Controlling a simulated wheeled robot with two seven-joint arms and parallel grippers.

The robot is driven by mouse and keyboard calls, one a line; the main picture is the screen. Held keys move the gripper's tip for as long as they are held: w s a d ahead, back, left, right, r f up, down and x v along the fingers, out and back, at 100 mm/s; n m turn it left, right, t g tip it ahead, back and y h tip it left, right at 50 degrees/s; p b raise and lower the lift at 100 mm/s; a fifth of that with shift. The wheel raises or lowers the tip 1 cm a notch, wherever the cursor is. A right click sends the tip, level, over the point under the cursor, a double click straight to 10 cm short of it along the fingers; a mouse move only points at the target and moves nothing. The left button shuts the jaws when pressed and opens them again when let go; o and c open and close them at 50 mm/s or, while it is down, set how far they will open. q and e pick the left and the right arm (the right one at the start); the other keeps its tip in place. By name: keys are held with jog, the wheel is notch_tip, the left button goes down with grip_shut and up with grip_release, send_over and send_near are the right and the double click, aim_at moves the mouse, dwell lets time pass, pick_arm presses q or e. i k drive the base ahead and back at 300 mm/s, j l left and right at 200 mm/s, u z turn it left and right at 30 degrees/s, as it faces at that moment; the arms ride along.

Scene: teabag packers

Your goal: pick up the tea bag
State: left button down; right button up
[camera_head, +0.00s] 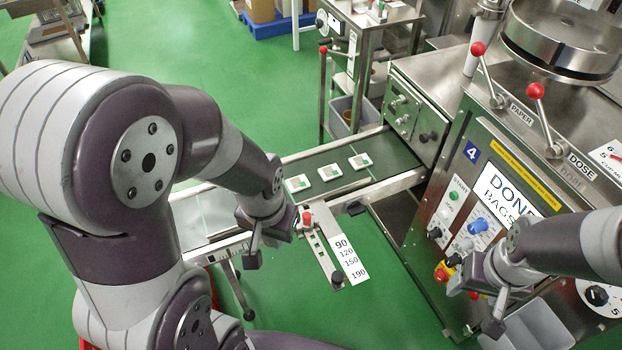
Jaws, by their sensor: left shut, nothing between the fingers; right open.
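Three tea bags, white squares with green and white tags, lie in a row on the dark green conveyor belt (385,150). They are the near tea bag (298,183), the middle tea bag (329,172) and the far tea bag (360,161). My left gripper (255,250) is shut and empty, over the near side of the conveyor, left of and nearer than the tea bags and apart from them. My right gripper (478,303) is open and empty in front of the machine panel, well right of the tea bags.
The packing machine (450,165) with red-knobbed levers (536,91) stands on the right. A scale plate (349,259) with a red knob (307,217) sticks out before the belt. A grey bin (536,325) stands below my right gripper.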

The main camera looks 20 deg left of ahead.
aim_at(298, 183)
jog(key=i+j+u, duration=0.1)
jog(key=u, duration=0.3)
jog(key=i+u, duration=0.2)
jog(key=u, duration=0.15)
jog(key=i+j+u, duration=0.1)
jog(key=u, duration=0.3)
jog(key=i+u, duration=0.2)
jog(key=u, duration=0.15)
